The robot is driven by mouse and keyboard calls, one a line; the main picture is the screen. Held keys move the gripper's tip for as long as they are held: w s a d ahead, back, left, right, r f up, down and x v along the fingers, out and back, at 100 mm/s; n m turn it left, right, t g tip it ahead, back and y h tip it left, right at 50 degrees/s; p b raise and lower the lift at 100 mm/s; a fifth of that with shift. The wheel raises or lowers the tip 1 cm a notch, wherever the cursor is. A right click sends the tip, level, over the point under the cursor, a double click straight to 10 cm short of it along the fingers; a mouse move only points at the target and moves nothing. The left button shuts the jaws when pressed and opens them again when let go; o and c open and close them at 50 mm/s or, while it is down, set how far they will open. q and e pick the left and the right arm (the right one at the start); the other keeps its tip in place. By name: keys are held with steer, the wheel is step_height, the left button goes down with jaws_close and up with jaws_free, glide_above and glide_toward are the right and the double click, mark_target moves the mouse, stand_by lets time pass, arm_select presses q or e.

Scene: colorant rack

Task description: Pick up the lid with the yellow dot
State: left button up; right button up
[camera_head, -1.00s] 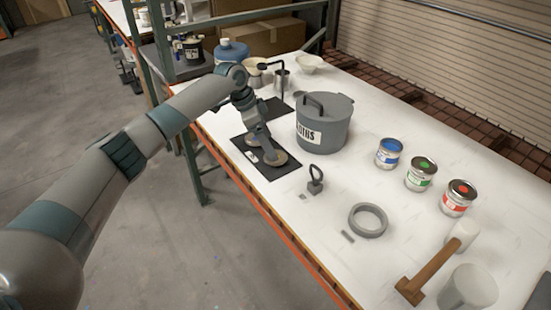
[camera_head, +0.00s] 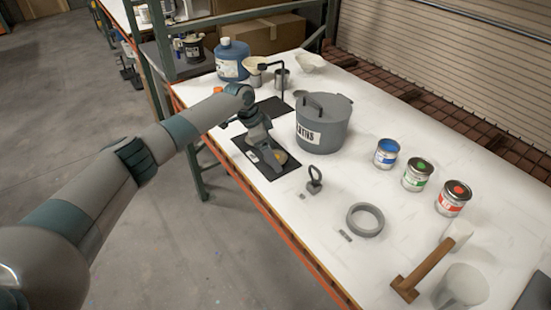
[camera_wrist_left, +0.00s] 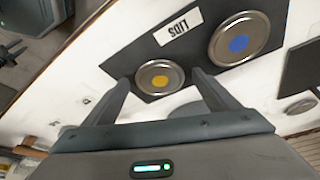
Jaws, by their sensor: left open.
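The silver lid with the yellow dot (camera_wrist_left: 160,80) lies on a dark mat (camera_wrist_left: 118,62) marked LIDS, in the left wrist view. A larger-looking lid with a blue dot (camera_wrist_left: 238,42) lies beside it on the same mat. My left gripper (camera_wrist_left: 160,84) is open and empty, with its fingers either side of the yellow-dot lid in the picture; I cannot tell the height between them. In the head view my left gripper (camera_head: 268,161) is over the dark mat (camera_head: 237,143) and hides most of the lids. My right gripper is not in view.
Blue (camera_head: 386,153), green (camera_head: 417,175) and red (camera_head: 453,198) cans stand further right. A small handled weight (camera_head: 314,181), a grey ring (camera_head: 366,219) and a mallet (camera_head: 428,268) lie nearer. A blue jug (camera_head: 231,62) stands behind.

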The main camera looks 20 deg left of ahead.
arm_select(q)
steer(key=c, duration=1.1)
steer(key=shift+o, duration=0.2)
steer(key=shift+r, duration=0.15)
steer(key=shift+r+b, duration=0.5)
steer(key=shift+r, duration=0.05)
step_height(320, 180, up, 2)
steer(key=shift+r+b, duration=0.2)
steer(key=shift+b, duration=0.5)
steer(key=s+d+r+b, duration=0.3)
steer(key=d+r, duration=0.4)
steer(key=d, duration=0.4)
steer(key=shift+s+r+b, duration=0.15)
steer(key=shift+s+b, duration=0.2)
steer(key=shift+s, duration=0.4)
